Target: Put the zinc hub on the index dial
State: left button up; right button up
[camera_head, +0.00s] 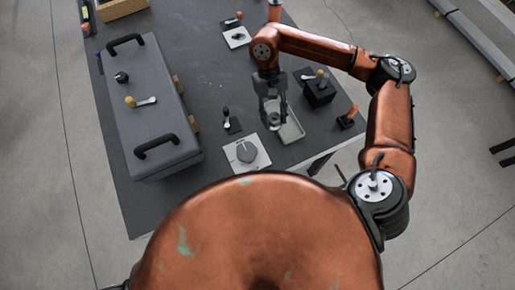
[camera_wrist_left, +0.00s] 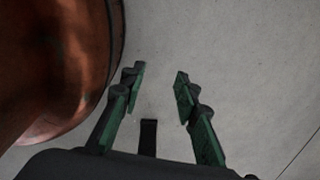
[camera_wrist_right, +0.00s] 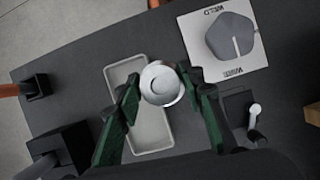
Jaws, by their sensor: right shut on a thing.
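The zinc hub (camera_wrist_right: 161,84), a round silvery piece, is between the fingertips of my right gripper (camera_wrist_right: 160,88), which is shut on it. In the head view my right gripper (camera_head: 273,118) hangs over the shallow grey tray (camera_head: 292,128), and the hub is hard to make out there. The index dial (camera_wrist_right: 230,37), a dark many-sided disc with a pale line, lies on a white lettered plate. It also shows in the head view (camera_head: 247,152), nearer me and left of the gripper. My left gripper (camera_wrist_left: 160,75) is open and empty above bare floor, outside the head view.
A long grey case (camera_head: 150,105) with black handles stands on the left of the dark table. A black box (camera_head: 318,90) stands right of the tray. A small lever switch (camera_head: 231,122) stands near the dial. Another white plate (camera_head: 237,37) lies farther back.

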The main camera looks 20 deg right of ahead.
aim_at(247, 150)
jog(key=z, duration=0.5)
jog(key=k, duration=1.1)
jog(key=i, duration=0.65)
jog(key=u, duration=0.55)
